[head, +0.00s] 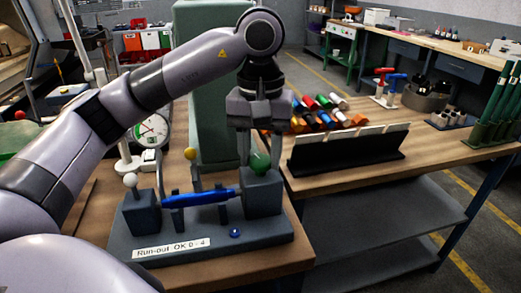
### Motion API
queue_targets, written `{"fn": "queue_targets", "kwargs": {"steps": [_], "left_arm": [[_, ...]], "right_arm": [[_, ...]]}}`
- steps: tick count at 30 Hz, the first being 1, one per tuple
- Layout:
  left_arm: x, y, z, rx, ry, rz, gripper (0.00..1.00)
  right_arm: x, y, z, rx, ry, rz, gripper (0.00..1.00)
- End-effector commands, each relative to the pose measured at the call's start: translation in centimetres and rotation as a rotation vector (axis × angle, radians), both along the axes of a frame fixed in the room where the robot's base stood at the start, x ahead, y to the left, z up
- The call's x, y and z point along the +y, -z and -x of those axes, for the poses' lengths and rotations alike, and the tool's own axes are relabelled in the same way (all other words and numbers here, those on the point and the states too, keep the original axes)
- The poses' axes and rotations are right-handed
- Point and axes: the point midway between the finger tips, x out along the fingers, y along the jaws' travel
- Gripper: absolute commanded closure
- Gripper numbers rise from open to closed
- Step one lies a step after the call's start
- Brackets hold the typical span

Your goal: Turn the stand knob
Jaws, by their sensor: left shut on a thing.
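The run-out stand (205,250) sits on the front wooden table, with a label reading "Run-out OK 0 : 4". A blue shaft (200,199) lies level between its two grey end blocks. A green knob (260,162) is on top of the right block. My left gripper (260,158) points down from above, its fingers on either side of the green knob and shut on it. A white ball (130,180) tops the left block, a yellow ball (190,154) stands behind the shaft, and a blue button (235,232) is on the base. My right gripper is not in view.
A dial gauge (151,130) stands behind the shaft on the left. A green column (207,105) rises behind my left arm. On the right bench are a black rack (345,157) with white cards and several colored cylinders (322,101). The right bench's front edge is clear.

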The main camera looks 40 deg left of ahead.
Motion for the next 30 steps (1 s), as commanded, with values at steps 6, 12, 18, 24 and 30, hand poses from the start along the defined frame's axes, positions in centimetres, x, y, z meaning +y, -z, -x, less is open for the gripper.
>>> {"fn": "queue_targets", "kwargs": {"steps": [6,12,18,24,30], "left_arm": [[-0.07,0.03,0.03,0.000,0.207,0.001,0.86],[-0.06,0.04,0.04,0.001,0.375,0.000,0.86],[-0.05,0.05,0.04,0.001,0.504,0.001,0.86],[-0.05,0.06,0.04,0.002,0.585,0.000,0.86],[-0.03,0.07,0.05,0.002,0.621,0.000,0.86]], "right_arm": [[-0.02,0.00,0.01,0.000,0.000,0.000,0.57],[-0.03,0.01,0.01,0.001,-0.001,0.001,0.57],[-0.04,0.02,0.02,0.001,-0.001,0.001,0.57],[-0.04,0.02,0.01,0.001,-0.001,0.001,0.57],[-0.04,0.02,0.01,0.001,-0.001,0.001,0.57]]}}
